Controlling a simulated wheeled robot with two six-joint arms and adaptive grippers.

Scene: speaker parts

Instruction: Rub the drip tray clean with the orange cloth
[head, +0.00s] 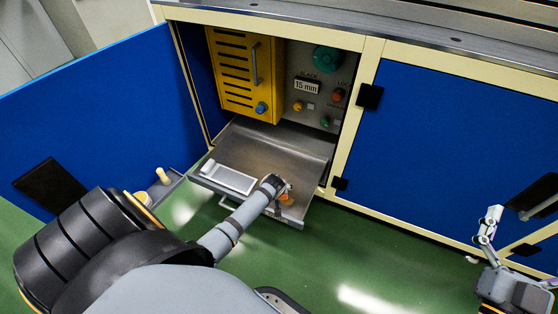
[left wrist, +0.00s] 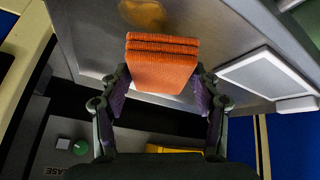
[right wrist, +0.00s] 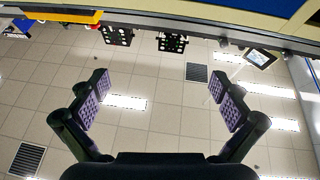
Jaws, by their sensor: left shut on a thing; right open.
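The drip tray (head: 266,152) is a grey metal tray that sticks out of the open cabinet in the head view. Its bare surface also shows in the left wrist view (left wrist: 95,35). My left gripper (head: 283,188) is over the tray's front right part. It is shut on the folded orange cloth (left wrist: 162,68), of which a small bit shows in the head view (head: 287,199). A brown stain (left wrist: 143,13) lies on the tray just beyond the cloth. I cannot tell whether the cloth touches the tray. My right gripper (right wrist: 160,95) is open and empty, away from the tray.
A white-framed flat piece (head: 230,179) is at the tray's front left. A yellow slotted box (head: 244,75) and a knob panel (head: 312,100) are above the tray. The open blue door (head: 100,105) stands left. A small holder with a cream-coloured object (head: 162,175) is beside it.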

